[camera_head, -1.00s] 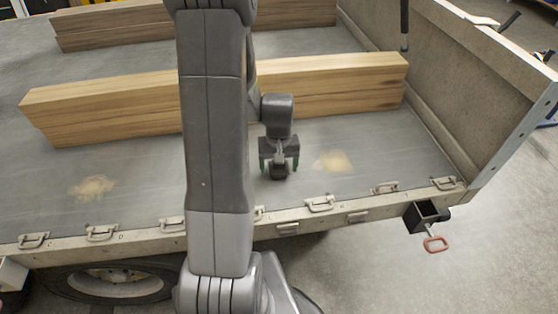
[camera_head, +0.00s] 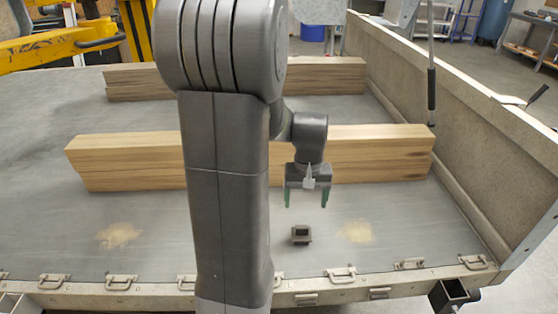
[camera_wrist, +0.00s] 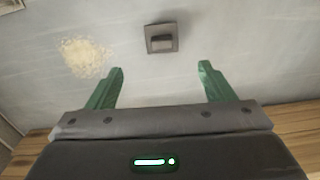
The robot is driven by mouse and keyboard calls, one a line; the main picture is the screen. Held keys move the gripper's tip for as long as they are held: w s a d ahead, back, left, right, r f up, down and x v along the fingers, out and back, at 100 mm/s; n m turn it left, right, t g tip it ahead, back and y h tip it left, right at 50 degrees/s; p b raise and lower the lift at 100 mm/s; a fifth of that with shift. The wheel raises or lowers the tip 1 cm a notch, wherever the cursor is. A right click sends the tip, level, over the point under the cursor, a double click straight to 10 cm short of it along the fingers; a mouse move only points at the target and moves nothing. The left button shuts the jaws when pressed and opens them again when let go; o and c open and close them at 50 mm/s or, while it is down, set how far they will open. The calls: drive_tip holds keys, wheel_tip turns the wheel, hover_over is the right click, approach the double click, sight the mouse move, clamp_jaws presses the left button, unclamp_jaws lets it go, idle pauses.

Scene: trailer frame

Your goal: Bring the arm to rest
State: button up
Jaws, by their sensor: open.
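My gripper (camera_head: 307,200) hangs from my arm above the trailer bed (camera_head: 210,222), in front of the nearer wood stack. Its two green fingers are apart, with nothing between them. In the wrist view the fingers (camera_wrist: 160,85) frame bare bed. A small dark block on a square base (camera_head: 301,234) lies on the bed below the gripper, apart from it. It also shows in the wrist view (camera_wrist: 162,38), beyond the fingertips. My upper arm hides part of the bed and of the wood.
The nearer wood stack (camera_head: 380,155) and the farther wood stack (camera_head: 330,76) lie across the bed. Sawdust patches lie at left (camera_head: 118,235) and right (camera_head: 357,231). A side wall (camera_head: 460,125) bounds the right. Several latches line the front edge.

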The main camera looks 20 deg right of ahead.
sight(302, 227)
drive_tip(key=shift+f, duration=0.1)
drive_tip(key=f, duration=0.6)
drive_tip(key=f+b, duration=0.1)
drive_tip(key=f, duration=0.6)
drive_tip(key=shift+w+a+f, duration=0.15)
drive_tip(key=shift+w+f, duration=0.05)
drive_tip(key=shift+f, duration=0.05)
drive_tip(key=shift+r, duration=0.85)
